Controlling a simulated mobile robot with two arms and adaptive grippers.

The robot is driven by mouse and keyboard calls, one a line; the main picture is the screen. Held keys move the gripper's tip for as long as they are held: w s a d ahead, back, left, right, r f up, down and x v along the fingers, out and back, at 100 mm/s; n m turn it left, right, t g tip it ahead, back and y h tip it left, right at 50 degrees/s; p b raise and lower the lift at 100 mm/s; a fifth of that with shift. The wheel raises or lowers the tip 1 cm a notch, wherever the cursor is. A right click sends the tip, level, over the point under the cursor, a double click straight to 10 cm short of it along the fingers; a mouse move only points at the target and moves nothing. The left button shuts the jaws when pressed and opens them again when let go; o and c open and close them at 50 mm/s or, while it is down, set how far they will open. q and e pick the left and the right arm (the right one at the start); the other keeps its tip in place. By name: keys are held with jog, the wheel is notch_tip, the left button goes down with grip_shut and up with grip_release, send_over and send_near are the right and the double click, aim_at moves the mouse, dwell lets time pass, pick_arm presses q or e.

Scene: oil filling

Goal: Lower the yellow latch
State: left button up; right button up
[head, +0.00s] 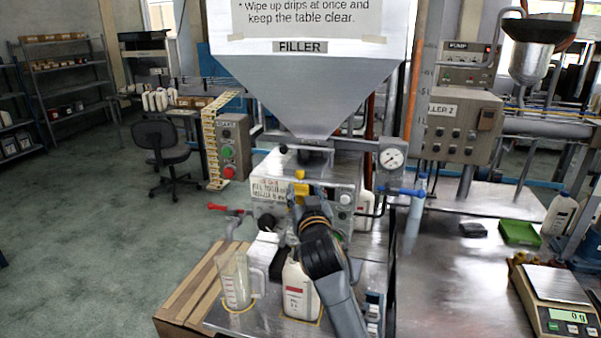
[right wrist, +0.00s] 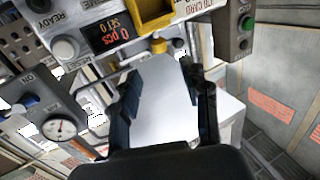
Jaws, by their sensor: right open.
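The yellow latch (head: 300,190) is on the front panel of the filler machine, below the hopper. In the right wrist view a yellow bracket-like part (right wrist: 153,14) shows at the top edge, beside a red-lit display, with a small yellow knob (right wrist: 158,46) close by. My right gripper (head: 305,208) is just in front of the panel, below the latch in the head view, and partly hides that area. In the right wrist view its two dark fingers (right wrist: 160,73) stand apart with nothing held; the yellow parts lie beyond the fingertips. My left gripper is out of view.
A clear measuring jug (head: 235,283) and a white bottle (head: 300,290) stand below the panel. A red-handled lever (head: 217,207) sticks out left and a blue handle (head: 406,192) right. The grey hopper (head: 305,90) hangs above. A scale (head: 553,300) stands at right.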

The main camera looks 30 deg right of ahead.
aim_at(300, 175)
jog(key=p+x, duration=0.2)
jog(key=x, duration=0.6)
jog(key=shift+w+d, duration=0.1)
jog(key=shift+w, duration=0.05)
grip_shut()
